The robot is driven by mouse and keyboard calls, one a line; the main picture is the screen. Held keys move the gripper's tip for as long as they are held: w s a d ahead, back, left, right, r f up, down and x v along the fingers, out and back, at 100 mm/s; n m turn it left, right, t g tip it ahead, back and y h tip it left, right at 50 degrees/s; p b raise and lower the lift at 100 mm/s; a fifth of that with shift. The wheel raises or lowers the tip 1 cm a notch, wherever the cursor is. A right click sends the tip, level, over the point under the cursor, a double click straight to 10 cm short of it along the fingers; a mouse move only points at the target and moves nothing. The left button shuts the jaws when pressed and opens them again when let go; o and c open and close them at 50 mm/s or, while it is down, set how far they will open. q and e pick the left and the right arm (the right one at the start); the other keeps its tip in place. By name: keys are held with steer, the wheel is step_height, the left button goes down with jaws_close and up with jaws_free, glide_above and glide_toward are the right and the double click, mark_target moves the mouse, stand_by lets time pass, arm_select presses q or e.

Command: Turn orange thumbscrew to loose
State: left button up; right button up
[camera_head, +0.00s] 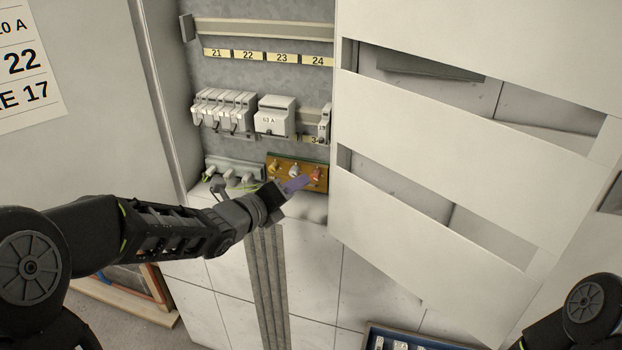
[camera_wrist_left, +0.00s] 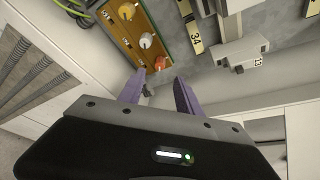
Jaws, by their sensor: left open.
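The orange thumbscrew (camera_head: 315,174) is the rightmost of three knobs on a yellow-brown panel (camera_head: 300,185) low in the cabinet. In the left wrist view the orange thumbscrew (camera_wrist_left: 160,62) lies just beyond the fingertips, near the gap between them. My left gripper (camera_head: 299,185) has purple fingers and reaches in front of the panel. In the left wrist view, the left gripper (camera_wrist_left: 160,76) is open with nothing between its fingers. Contact with the thumbscrew cannot be told. My right gripper is out of view.
A white knob (camera_wrist_left: 145,40) and a yellow knob (camera_wrist_left: 126,11) share the panel. Grey terminals (camera_head: 235,171) stand left of it, and breakers (camera_head: 225,108) sit above. The slotted white door (camera_head: 470,130) stands open at right. A blue-edged tray (camera_head: 400,335) is below.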

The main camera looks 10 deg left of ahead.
mark_target(313, 177)
arm_select(q)
steer(key=p+x, duration=0.1)
steer(key=x, duration=0.6)
steer(key=shift+w+d+f+p, duration=0.1)
steer(key=shift+w+p, duration=0.2)
steer(key=shift+p, duration=0.05)
jaws_close()
